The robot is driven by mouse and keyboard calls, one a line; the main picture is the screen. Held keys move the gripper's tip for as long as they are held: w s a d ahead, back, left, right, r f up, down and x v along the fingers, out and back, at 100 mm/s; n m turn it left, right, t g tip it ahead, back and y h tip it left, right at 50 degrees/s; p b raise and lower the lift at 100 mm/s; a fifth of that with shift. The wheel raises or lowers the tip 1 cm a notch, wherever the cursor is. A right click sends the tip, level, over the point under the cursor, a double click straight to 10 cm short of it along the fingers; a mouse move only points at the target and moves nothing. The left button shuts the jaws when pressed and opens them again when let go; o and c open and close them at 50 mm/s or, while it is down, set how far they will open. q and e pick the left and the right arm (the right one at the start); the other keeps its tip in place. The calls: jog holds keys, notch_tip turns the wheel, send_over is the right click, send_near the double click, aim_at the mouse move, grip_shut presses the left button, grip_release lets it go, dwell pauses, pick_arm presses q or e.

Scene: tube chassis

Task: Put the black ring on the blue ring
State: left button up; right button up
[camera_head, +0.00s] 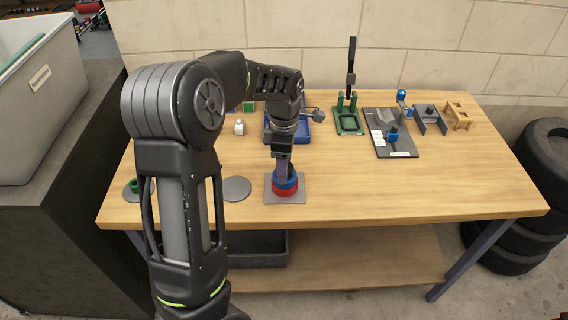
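A stack with a blue ring (286,182) above a red ring (285,191) sits on a grey square plate (298,199) near the table's front edge. My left gripper (283,174) points down right at the top of this stack, and its fingers overlap the blue ring. I cannot tell whether they are open or shut. I cannot make out the black ring; the dark fingers and wrist cover the top of the stack. My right gripper is not in view.
A bare grey disc (237,189) lies left of the stack. A green ring (135,185) sits farther left, partly behind my arm. A blue tray (303,132), a green stand (348,121) and a dark board (391,140) stand toward the back. The table's right front is clear.

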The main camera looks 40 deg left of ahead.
pick_arm(q)
jog(key=shift+o, duration=0.5)
jog(key=shift+r, duration=0.1)
jog(key=shift+r, duration=0.2)
notch_tip(320, 180, up, 12)
jog(key=shift+b, duration=0.4)
jog(key=shift+f, duration=0.1)
dwell(0.3)
